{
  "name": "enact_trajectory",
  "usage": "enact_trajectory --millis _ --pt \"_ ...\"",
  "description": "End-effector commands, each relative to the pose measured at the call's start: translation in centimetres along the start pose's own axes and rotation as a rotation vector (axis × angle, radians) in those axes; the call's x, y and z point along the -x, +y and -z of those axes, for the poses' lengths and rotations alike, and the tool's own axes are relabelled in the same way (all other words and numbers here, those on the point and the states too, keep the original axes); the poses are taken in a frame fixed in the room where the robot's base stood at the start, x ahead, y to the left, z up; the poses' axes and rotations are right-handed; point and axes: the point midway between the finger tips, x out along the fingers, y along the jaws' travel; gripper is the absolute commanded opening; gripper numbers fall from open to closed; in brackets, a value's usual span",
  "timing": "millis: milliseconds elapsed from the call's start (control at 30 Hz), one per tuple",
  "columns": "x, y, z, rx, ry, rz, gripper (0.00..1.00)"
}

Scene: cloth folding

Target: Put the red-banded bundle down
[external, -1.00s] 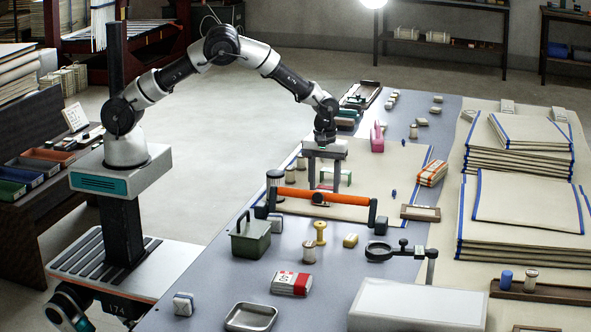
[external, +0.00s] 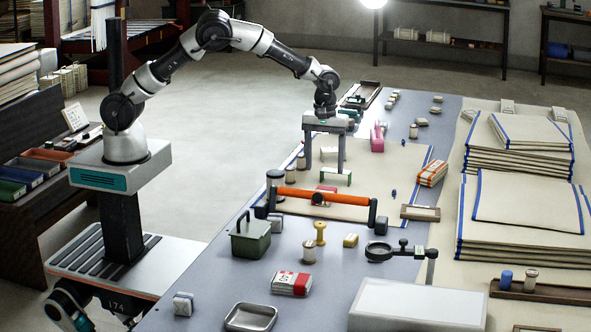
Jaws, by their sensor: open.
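My gripper (external: 325,165) is open, its two fingers apart and pointing down above the cloth (external: 385,165) on the table. Another pale bundle with a red band (external: 291,283) lies on the near part of the table, well away from my gripper. A bundle with orange-red stripes (external: 432,173) lies right of the cloth.
The roller bar crosses the cloth's near side. A green box (external: 250,240), a yellow spool (external: 320,232) and a magnifier on a stand (external: 380,251) stand nearer. Blue-edged cloth stacks (external: 525,215) fill the right side.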

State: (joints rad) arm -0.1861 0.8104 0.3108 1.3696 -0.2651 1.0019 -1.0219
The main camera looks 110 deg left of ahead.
Motion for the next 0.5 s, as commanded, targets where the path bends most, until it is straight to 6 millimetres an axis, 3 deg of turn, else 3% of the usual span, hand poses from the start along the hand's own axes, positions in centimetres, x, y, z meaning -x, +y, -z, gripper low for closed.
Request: enact_trajectory --millis 33,200,500 --pt "1.2 0.1 0.0 0.000 0.001 -0.003 0.67" --pt "3.4 0.1 0.0 -0.001 0.000 -0.001 0.67" --pt "4.5 0.0 -0.1 -0.005 -0.001 -0.003 0.67"
